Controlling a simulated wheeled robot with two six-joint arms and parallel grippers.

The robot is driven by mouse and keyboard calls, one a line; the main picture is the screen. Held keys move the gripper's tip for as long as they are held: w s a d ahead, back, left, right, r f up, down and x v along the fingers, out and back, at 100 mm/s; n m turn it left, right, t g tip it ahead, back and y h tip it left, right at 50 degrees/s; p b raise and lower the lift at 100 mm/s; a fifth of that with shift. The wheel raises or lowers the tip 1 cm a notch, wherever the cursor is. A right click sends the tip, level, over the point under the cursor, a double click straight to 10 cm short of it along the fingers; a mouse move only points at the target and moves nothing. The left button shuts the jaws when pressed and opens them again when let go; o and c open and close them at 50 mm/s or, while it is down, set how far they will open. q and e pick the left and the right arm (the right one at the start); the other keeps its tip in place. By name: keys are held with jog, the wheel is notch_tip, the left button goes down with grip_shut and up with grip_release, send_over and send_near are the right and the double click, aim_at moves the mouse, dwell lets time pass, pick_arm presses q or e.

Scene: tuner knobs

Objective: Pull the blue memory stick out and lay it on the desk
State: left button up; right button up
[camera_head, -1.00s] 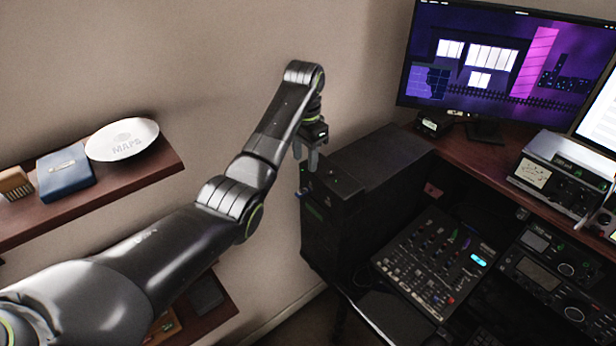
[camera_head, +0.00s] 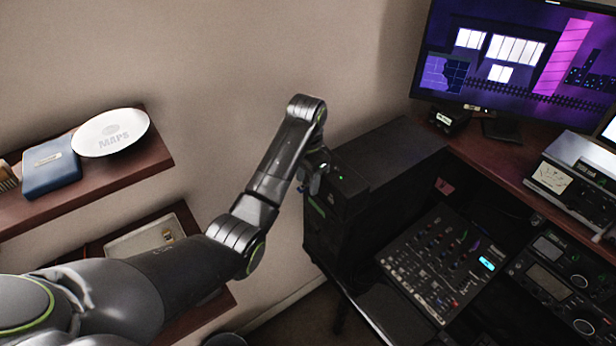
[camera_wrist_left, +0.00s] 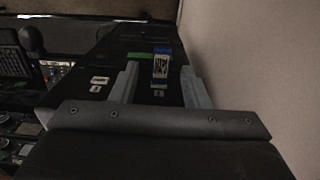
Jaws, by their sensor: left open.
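In the left wrist view, a blue piece (camera_wrist_left: 162,50), apparently the memory stick, shows at the black computer case, with a black-and-white patterned patch just below it. My left gripper (camera_wrist_left: 161,88) is open, with one grey finger on each side of this patch and dark gaps between. I cannot tell whether the fingers touch anything. In the head view, my left gripper (camera_head: 314,182) is at the front upper part of the black case (camera_head: 325,232); the stick is hidden there. My right gripper is in neither view.
A mixer (camera_head: 437,262) stands right of the case. A monitor (camera_head: 515,55) and a radio unit (camera_head: 575,185) stand on the desk (camera_head: 490,152). A wall shelf (camera_head: 130,170) at left holds a blue book (camera_head: 50,168) and a white plate (camera_head: 110,132).

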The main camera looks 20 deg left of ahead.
pick_arm(q)
grip_shut()
jog(key=shift+c, duration=0.2)
grip_release()
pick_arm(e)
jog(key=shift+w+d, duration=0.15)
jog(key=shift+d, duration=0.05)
